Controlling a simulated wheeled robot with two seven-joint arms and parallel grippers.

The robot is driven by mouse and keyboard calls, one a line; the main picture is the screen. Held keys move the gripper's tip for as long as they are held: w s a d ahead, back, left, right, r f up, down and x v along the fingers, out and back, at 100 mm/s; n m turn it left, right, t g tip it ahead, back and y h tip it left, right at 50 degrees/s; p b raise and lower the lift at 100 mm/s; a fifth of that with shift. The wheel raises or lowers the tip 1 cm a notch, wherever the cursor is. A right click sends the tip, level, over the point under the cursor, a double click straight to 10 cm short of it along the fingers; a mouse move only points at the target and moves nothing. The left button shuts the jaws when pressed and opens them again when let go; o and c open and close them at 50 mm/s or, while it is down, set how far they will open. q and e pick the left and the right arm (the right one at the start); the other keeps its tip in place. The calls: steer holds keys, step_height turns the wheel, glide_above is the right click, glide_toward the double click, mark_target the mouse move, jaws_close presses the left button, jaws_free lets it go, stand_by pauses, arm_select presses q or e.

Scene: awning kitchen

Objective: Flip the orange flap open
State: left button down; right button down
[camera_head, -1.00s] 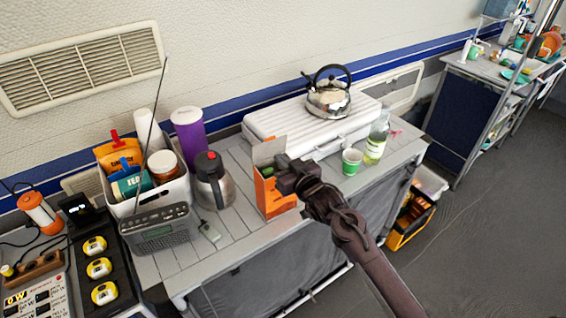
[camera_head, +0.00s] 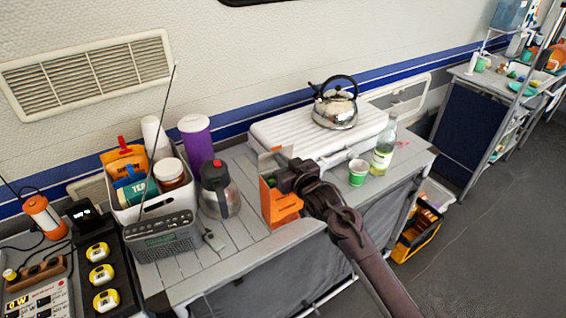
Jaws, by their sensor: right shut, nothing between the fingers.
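An orange box (camera_head: 269,207) stands upright on the grey slatted counter (camera_head: 240,243). Its grey-faced top flap (camera_head: 275,160) stands up. An orange flap (camera_head: 286,204) juts out from the box's front toward the right, with a dark gap beside it. My right gripper (camera_head: 284,181) is shut and empty at the upper right of the box, just above the jutting flap. I cannot tell whether its fingertips touch the box; the gripper hides part of the box's upper right. My left gripper is not in view.
A steel flask (camera_head: 219,192) and a radio (camera_head: 165,236) with a tall antenna stand left of the box. A white case (camera_head: 290,132) with a kettle (camera_head: 335,108) lies behind. A green cup (camera_head: 357,174) and a bottle (camera_head: 384,150) stand to the right.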

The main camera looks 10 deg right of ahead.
stand_by(0.5)
steer(key=s+d+r+p, duration=0.2)
steer(key=s+r+p, duration=0.1)
steer(key=s+p, duration=0.3)
steer(key=shift+s+p, duration=0.4)
steer(key=shift+p, duration=0.1)
stand_by(0.7)
stand_by(0.4)
